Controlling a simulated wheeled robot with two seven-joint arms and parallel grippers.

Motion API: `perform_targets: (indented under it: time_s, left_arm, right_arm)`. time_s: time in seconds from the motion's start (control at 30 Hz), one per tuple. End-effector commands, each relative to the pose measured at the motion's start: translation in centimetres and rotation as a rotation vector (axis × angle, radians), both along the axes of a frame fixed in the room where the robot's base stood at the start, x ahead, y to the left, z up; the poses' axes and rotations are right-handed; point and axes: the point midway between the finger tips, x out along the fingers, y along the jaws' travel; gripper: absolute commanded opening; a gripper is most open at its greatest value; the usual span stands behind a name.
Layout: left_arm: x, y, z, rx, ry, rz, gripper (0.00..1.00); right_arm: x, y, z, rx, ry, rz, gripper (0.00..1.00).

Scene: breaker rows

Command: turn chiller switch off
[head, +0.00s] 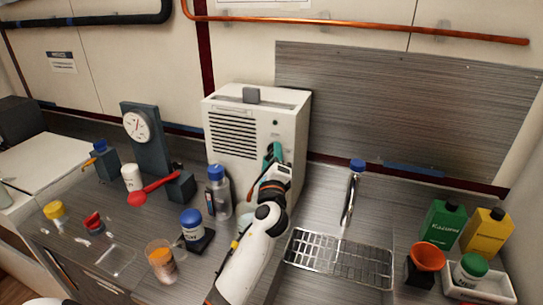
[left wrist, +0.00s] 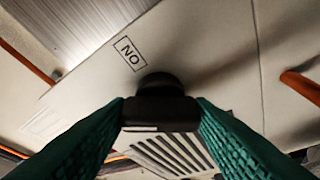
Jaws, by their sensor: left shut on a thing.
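The chiller is a white box (head: 236,150) with a slatted grille, standing on the counter against the back wall. My left gripper (head: 272,158) is at the right part of its front face. In the left wrist view, the green fingers of my left gripper (left wrist: 161,113) press on both sides of the black switch knob (left wrist: 160,108). A label (left wrist: 130,53) on the panel beside the knob reads ON, upside down in this view. The knob is hidden by the gripper in the head view. My right gripper is not in view.
A clear bottle with a blue cap (head: 219,192) stands close left of my left arm. A wire rack (head: 338,258) lies to the right, with a blue-capped thing (head: 352,190) behind it. Green (head: 444,222) and yellow (head: 484,232) containers stand far right.

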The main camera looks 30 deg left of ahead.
Motion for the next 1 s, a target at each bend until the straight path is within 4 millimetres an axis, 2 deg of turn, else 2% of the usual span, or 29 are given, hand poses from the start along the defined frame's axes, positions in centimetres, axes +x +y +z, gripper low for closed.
perform_targets:
  time_s: [0.5, 1.0]
  left_arm:
    - [0.0, -0.1, 0.4, -0.411, -0.097, 0.0, 0.24]
    - [0.0, -0.1, 0.3, -0.547, -0.129, 0.001, 0.24]
  right_arm:
    - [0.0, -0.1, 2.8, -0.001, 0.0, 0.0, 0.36]
    - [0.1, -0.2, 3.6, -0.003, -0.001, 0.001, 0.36]
